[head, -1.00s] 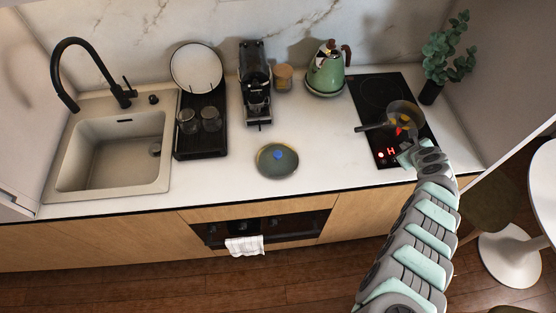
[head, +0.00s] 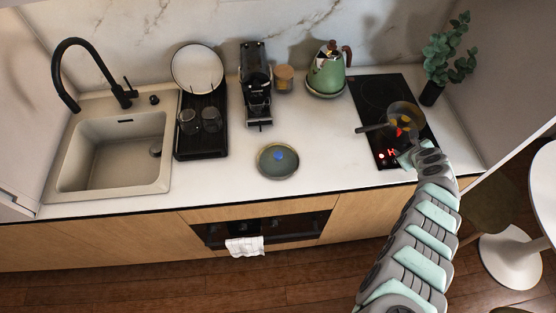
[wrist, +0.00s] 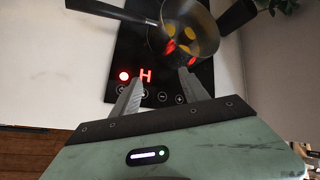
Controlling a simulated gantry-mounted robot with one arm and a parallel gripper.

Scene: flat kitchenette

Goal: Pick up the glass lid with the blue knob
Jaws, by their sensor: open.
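The glass lid with the blue knob (head: 279,169) lies on the white counter, in front of the coffee machine and left of the cooktop. My gripper (wrist: 160,88) is open and empty over the front edge of the cooktop, well to the right of the lid. In the head view my arm's end mostly hides the gripper.
A green kettle (head: 326,75), coffee machine (head: 256,85) and dish rack (head: 188,148) with glasses stand around. The counter between lid and cooktop is clear.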

